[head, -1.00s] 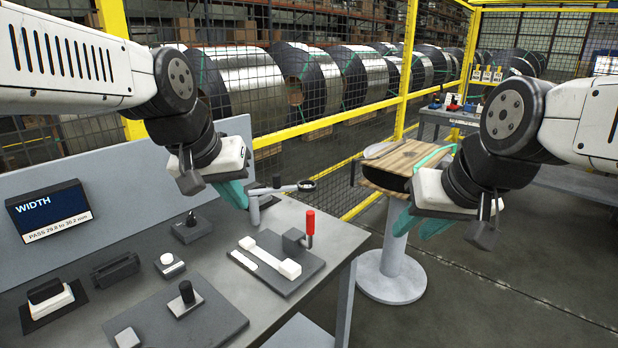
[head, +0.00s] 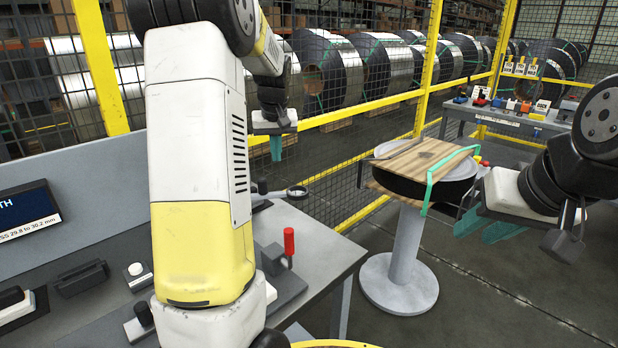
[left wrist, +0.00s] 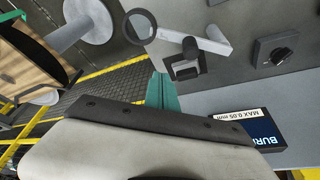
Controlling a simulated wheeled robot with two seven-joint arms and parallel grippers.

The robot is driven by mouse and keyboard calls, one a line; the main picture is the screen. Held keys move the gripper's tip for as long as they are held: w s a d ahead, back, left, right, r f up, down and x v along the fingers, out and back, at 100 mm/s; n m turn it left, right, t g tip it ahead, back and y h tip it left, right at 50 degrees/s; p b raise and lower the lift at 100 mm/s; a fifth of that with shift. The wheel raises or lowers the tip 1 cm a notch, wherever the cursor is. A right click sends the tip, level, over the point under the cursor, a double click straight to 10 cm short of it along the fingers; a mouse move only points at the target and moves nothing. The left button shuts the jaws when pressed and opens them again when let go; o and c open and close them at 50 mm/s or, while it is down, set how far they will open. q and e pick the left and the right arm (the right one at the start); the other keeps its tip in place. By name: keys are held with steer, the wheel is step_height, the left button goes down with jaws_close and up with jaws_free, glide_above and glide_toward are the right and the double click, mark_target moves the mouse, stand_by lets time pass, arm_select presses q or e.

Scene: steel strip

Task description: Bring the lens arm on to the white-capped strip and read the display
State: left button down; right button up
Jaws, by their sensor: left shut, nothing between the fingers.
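The lens arm (head: 297,191) ends in a round ring at the bench's far edge. In the left wrist view its ring (left wrist: 140,24), pale arm and dark pivot block show just beyond my fingers. My left gripper (head: 276,150) is shut and empty, above and apart from the lens arm. The strip's white end block (head: 271,292) barely shows; my left arm hides the rest. One display (head: 28,210) is cut off, showing "TH" and "29.8 to 30.2 mm". Another display (left wrist: 255,128) reads "BUR…, MAX 0.05 mm". My right gripper (head: 485,226) is open and empty.
A red-handled clamp (head: 289,243) stands beside the strip. A dark knob (left wrist: 275,50) is on the bench near the lens arm.

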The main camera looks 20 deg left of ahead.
arm_select(q)
steer(key=shift+w+f, duration=0.15)
steer(key=shift+w, duration=0.25)
step_height(320, 180, down, 9)
steer(key=shift+s+d+f, duration=0.15)
steer(key=shift+s+f, duration=0.05)
steer(key=shift+s, duration=0.15)
stand_by(0.4)
steer(key=shift+s, duration=0.1)
